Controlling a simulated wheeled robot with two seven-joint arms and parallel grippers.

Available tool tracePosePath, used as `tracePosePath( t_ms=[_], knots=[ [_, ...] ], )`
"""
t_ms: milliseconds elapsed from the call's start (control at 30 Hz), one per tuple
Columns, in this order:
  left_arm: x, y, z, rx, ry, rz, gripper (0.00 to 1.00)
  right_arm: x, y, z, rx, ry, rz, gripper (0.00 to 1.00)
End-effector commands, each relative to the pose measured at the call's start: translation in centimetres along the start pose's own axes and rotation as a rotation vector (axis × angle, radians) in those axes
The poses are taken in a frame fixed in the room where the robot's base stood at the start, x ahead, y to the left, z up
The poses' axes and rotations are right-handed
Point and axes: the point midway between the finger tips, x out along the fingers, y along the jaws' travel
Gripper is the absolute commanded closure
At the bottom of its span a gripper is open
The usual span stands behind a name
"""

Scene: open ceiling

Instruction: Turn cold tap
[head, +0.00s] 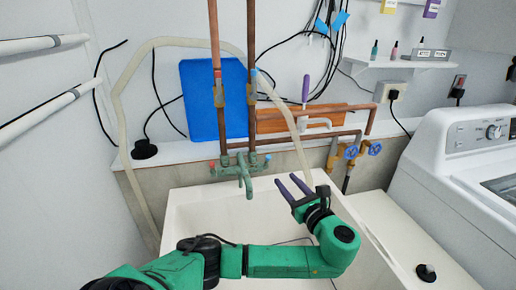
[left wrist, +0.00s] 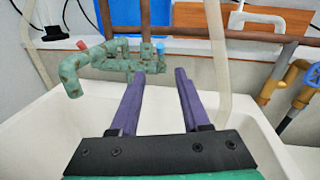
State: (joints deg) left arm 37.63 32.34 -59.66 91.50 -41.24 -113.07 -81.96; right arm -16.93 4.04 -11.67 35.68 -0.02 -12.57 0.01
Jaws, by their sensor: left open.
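A green, weathered faucet (head: 240,172) is fixed above the white sink (head: 178,210). Its cold tap (head: 267,158) has a small blue handle on the right side, and its hot tap (head: 212,167) has a red one on the left. My left gripper (head: 289,181) is open and empty over the sink, to the right of the faucet and apart from it. In the left wrist view the cold tap (left wrist: 160,47) shows beyond and roughly between the two purple fingers (left wrist: 160,75). The faucet spout (left wrist: 73,78) hangs to the left there. My right gripper is not in view.
Copper pipes (head: 251,60) rise behind the faucet. Blue-handled valves (head: 375,149) sit on pipes at the right, near a white washing machine (head: 455,150). The sink interior is open.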

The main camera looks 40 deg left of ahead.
Motion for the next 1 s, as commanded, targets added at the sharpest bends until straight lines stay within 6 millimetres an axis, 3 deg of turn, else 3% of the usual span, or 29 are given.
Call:
tracePosePath(
  t_ms=[167, 367, 600, 733, 967, 1000],
  knots=[
    [2.6, 0.1, 0.3, 0.002, -0.004, 0.003, 0.53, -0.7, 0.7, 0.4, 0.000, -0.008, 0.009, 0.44],
    [8.0, 0.1, 0.3, 0.004, -0.003, 0.004, 0.53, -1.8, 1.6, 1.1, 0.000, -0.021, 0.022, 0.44],
    [13.3, 0.0, 0.2, 0.001, 0.000, 0.003, 0.53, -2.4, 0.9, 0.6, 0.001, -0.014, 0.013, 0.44],
    [14.3, 0.0, 0.0, 0.001, 0.002, 0.000, 0.53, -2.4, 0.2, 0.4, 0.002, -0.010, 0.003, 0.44],
    [14.4, 0.0, -0.1, 0.001, 0.002, -0.001, 0.53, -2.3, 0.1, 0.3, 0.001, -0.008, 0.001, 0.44],
    [14.4, 0.0, -0.1, 0.001, 0.002, -0.001, 0.69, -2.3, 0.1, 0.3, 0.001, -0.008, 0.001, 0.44]
  ],
)
